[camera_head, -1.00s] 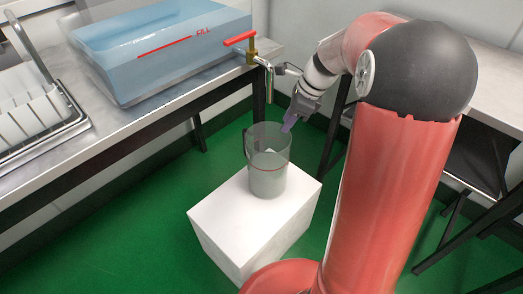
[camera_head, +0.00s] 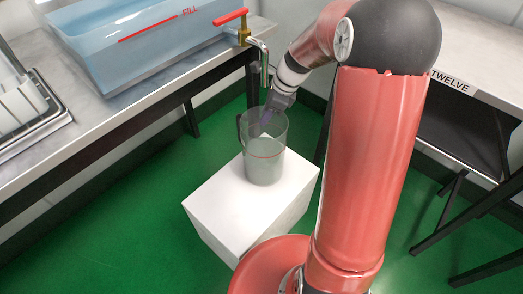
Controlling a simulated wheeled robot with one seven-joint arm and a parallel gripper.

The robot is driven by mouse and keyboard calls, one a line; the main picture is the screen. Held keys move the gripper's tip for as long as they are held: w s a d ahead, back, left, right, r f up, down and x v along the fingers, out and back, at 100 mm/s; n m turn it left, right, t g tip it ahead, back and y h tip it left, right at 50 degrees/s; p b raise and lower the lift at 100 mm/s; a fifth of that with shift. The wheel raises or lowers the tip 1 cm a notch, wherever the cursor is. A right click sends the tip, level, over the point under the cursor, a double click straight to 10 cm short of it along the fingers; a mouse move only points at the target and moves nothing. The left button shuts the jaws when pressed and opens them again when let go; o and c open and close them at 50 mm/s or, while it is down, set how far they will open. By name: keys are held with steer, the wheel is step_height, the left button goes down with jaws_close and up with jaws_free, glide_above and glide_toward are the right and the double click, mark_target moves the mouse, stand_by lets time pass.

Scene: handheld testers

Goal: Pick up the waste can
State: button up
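A clear, greyish can (camera_head: 265,165) like a jug, with a red line around it and a dark handle at its left, stands upright on a white block (camera_head: 225,210). It looks partly filled. It is the only can in view; I see no label naming it as waste. My gripper (camera_head: 256,129) points down and left at the can's top, its purple fingers overlapping the upper part near the rim. I cannot tell whether the fingers are inside, behind or touching the can, nor whether they are open or shut.
A tap (camera_head: 262,50) with a red lever on a blue tank (camera_head: 130,50) hangs just above and behind the can. The metal counter (camera_head: 100,130) runs along the left, with a rack (camera_head: 45,115). A table marked TWELVE (camera_head: 490,80) stands right. Green floor is clear front left.

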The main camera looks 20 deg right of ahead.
steer(key=shift+c, duration=0.4)
jaws_close()
steer(key=shift+w+r, duration=0.1)
steer(key=shift+r, duration=0.1)
stand_by(0.8)
